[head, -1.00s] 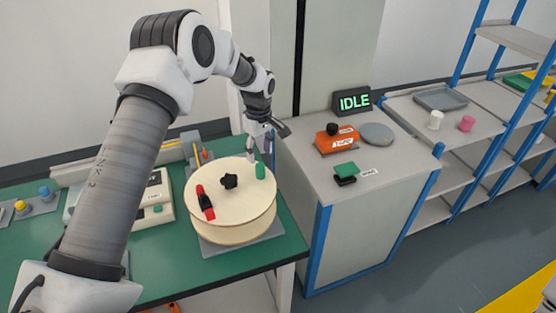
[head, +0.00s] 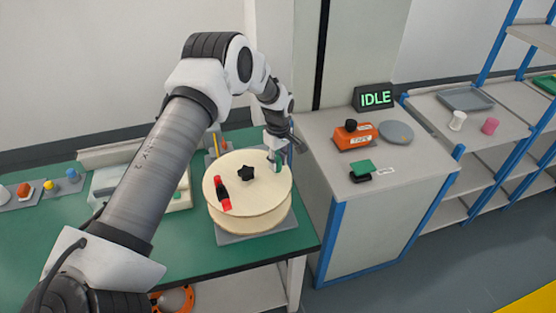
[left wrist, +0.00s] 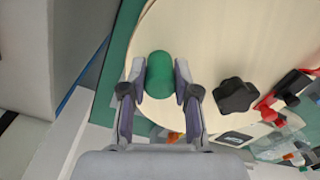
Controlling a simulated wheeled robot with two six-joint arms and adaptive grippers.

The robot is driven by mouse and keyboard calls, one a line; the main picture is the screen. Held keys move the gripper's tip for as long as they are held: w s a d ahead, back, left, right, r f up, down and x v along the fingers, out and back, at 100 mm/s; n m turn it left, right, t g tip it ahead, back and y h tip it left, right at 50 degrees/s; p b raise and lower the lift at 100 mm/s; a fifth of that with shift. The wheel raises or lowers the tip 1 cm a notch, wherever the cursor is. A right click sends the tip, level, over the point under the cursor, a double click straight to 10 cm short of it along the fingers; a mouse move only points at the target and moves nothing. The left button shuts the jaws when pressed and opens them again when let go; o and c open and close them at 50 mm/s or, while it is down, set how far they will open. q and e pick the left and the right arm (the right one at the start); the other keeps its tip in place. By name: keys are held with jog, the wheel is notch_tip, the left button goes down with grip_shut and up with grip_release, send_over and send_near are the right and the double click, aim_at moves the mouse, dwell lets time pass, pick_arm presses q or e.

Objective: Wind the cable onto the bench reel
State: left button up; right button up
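The bench reel (head: 240,205) has pale round flanges and lies flat on a grey plate, with a black star knob (head: 246,172) at its centre. A red and black clamp (head: 222,194) sits on its top. A green upright handle (head: 278,164) stands near the reel's far right rim; it also shows in the left wrist view (left wrist: 160,76). My left gripper (head: 274,156) is down at this handle, its two fingers close against either side of it. No cable is clearly seen on the reel. My right gripper is out of view.
A cabinet right of the reel carries an IDLE display (head: 375,97), an orange device (head: 353,136), a grey disc (head: 395,132) and a green button (head: 361,167). Shelves (head: 465,130) stand farther right. Coloured buttons (head: 72,174) lie on the green bench at left.

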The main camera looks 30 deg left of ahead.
pick_arm(q)
grip_shut()
jog(key=shift+w+a, duration=0.1)
jog(key=shift+a, duration=0.05)
